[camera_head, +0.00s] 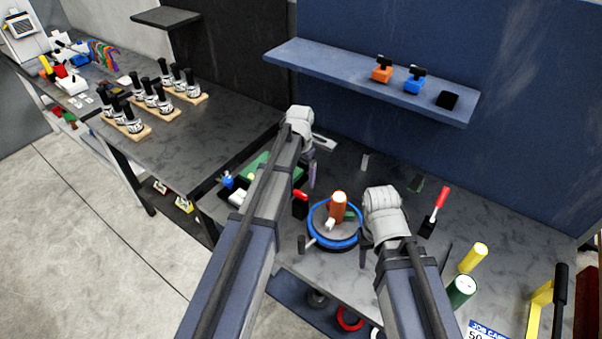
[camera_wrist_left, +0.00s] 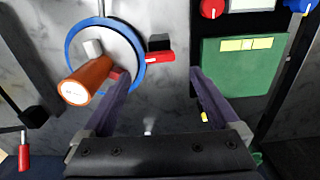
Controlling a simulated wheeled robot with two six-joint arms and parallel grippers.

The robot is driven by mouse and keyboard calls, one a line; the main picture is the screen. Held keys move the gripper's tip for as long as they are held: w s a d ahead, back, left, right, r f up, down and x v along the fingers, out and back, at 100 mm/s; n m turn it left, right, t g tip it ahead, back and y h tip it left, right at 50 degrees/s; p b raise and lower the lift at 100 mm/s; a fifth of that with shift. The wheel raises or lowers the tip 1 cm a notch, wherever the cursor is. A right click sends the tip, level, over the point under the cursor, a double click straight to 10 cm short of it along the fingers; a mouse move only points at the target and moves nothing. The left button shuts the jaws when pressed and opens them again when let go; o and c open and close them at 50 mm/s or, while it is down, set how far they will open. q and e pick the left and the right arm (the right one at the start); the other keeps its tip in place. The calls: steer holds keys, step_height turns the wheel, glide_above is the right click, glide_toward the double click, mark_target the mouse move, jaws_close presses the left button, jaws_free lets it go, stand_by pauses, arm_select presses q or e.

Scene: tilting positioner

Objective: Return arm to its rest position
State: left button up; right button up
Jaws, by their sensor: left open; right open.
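The tilting positioner, a round plate with a blue rim (camera_head: 336,243), stands on the grey bench between my arms. An orange-brown cylinder (camera_head: 338,203) stands on it. In the left wrist view the blue rim (camera_wrist_left: 138,88) and the cylinder (camera_wrist_left: 86,80) are at upper left. My left gripper (camera_head: 312,175) is over the bench behind and left of the positioner, mostly hidden by its own arm. In the left wrist view its two fingers (camera_wrist_left: 162,85) are wide apart with nothing between them. My right gripper (camera_head: 366,250) is just right of the positioner, mostly hidden by its wrist; it is open.
A red-handled lever (camera_head: 440,198) and yellow (camera_head: 473,257) and green (camera_head: 461,291) cylinders stand at right. A green case (camera_wrist_left: 243,68) lies right of the left gripper in the wrist view. A blue shelf (camera_head: 370,80) with small blocks hangs behind. Another bench (camera_head: 190,135) is at left.

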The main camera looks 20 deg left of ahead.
arm_select(q)
steer(key=s+d+n, duration=0.3)
steer(key=s+n, duration=0.1)
steer(key=s, duration=1.5)
steer(key=s+d+f+m+y+b, duration=0.1)
steer(key=s+d+f+m+b, duration=0.2)
steer(key=d+f+b, duration=0.6)
steer(key=shift+s+d+m, duration=0.3)
steer(key=shift+s+d, duration=0.45)
steer(key=shift+s, duration=0.2)
steer(key=shift+f, duration=0.1)
